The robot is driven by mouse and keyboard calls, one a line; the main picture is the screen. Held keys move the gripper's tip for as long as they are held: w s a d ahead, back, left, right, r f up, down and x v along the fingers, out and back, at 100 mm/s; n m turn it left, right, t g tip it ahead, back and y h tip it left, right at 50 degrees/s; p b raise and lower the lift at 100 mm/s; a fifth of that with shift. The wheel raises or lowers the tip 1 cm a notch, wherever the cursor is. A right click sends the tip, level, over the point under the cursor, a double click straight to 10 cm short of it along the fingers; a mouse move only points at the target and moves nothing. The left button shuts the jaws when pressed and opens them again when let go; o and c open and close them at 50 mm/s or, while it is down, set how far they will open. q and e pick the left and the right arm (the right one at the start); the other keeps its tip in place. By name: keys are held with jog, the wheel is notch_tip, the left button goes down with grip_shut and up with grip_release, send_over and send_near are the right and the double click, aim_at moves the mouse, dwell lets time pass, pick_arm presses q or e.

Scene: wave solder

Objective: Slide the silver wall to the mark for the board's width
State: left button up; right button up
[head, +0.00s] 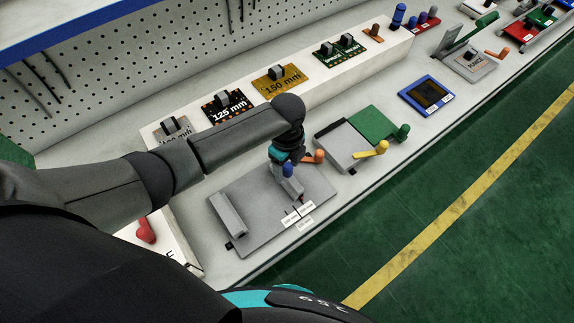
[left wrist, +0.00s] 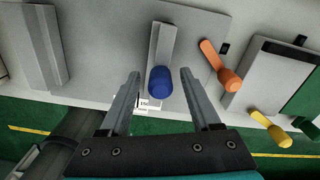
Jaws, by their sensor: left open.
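A flat grey plate (head: 260,225) lies on the bench with a fixed-looking grey wall (head: 228,219) along its left side. The silver wall (left wrist: 163,42) stands farther right on the plate and carries a blue knob (head: 288,170) at its near end. White mark labels (head: 300,215) sit at the plate's front edge; in the left wrist view one by the knob (left wrist: 160,82) seems to read 150. My left gripper (head: 282,172) is open, its fingers (left wrist: 160,75) on either side of the knob with gaps. It partly hides the wall in the head view. My right gripper is not in view.
An orange lever (left wrist: 222,70) stands right of the wall. Beyond it are a grey block (head: 345,143) with a yellow lever (head: 375,150) and a green plate (head: 372,122). Boards labelled 125 mm (head: 228,105) and 150 mm (head: 275,80) rest on the raised shelf behind.

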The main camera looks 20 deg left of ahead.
pick_arm(q)
jog(key=shift+c, duration=0.3)
grip_shut()
dwell(1.0)
